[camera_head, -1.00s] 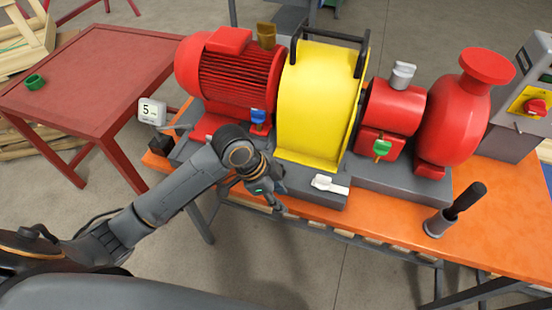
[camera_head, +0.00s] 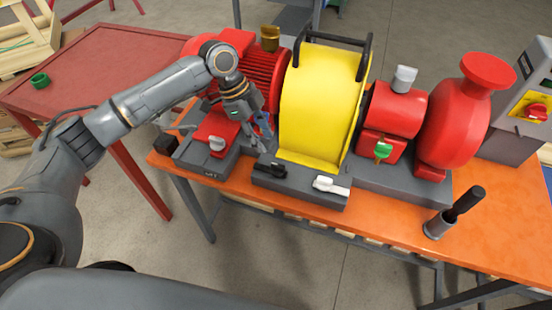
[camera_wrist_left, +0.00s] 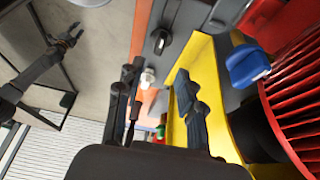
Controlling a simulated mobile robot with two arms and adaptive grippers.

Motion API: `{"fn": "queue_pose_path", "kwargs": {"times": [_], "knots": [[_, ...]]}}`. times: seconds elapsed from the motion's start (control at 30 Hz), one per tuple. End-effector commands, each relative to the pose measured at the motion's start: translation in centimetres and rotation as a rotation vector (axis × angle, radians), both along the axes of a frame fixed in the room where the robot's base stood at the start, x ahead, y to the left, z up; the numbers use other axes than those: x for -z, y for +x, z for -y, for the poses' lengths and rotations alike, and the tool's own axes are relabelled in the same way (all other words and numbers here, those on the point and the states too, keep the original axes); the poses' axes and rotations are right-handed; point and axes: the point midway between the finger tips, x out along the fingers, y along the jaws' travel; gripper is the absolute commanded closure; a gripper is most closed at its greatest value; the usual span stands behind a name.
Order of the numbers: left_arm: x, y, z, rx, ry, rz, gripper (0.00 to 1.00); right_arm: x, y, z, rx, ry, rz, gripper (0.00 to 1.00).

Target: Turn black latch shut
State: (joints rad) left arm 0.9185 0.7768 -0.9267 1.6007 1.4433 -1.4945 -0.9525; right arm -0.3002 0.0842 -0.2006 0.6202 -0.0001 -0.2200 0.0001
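The black latch (camera_head: 268,170) sits on the grey base at the foot of the yellow guard, its handle lying roughly along the base's front edge. It also shows in the left wrist view (camera_wrist_left: 161,41), near the top, beyond my fingers. My left gripper (camera_head: 262,138) hangs above and behind the latch, in front of the red motor, apart from it. In the wrist view its two fingers (camera_wrist_left: 158,100) are spread with nothing held. My right gripper (camera_wrist_left: 70,38) shows small at the upper left of the wrist view, away from the skid, its fingers seemingly apart.
A white latch (camera_head: 331,186) lies right of the black one. The yellow guard (camera_head: 320,105) stands close to my left gripper. A blue handle (camera_wrist_left: 247,65) shows beside the motor, and a grey-handled knob (camera_head: 217,144) is left of my gripper. The orange tabletop (camera_head: 385,235) in front is mostly clear.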

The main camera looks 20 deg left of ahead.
Motion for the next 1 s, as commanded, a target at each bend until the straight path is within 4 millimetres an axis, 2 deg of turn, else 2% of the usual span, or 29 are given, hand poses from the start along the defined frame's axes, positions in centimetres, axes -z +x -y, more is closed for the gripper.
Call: {"fn": "queue_pose_path", "kwargs": {"times": [0.03, 0.3, 0.5, 0.9, 1.0], "knots": [[0.8, -0.2, 0.6, 0.002, -0.001, -0.006, 0.62, -0.6, 0.0, 0.0, 0.0, 0.0, 0.0, 0.62], [6.0, -0.2, 2.7, 0.001, -0.001, -0.004, 0.62, -2.1, 0.0, -0.6, 0.002, 0.007, 0.001, 0.62], [8.3, -0.2, 3.6, -0.001, -0.001, -0.001, 0.62, -2.6, 0.0, -0.7, 0.003, 0.009, 0.0, 0.62], [9.1, -0.2, 3.8, 0.0, 0.0, 0.0, 0.62, -2.6, 0.0, -0.5, 0.003, 0.007, 0.001, 0.62], [9.1, -0.2, 3.8, 0.0, 0.0, 0.0, 0.83, -2.6, 0.1, -0.4, 0.003, 0.005, 0.001, 0.62]]}}
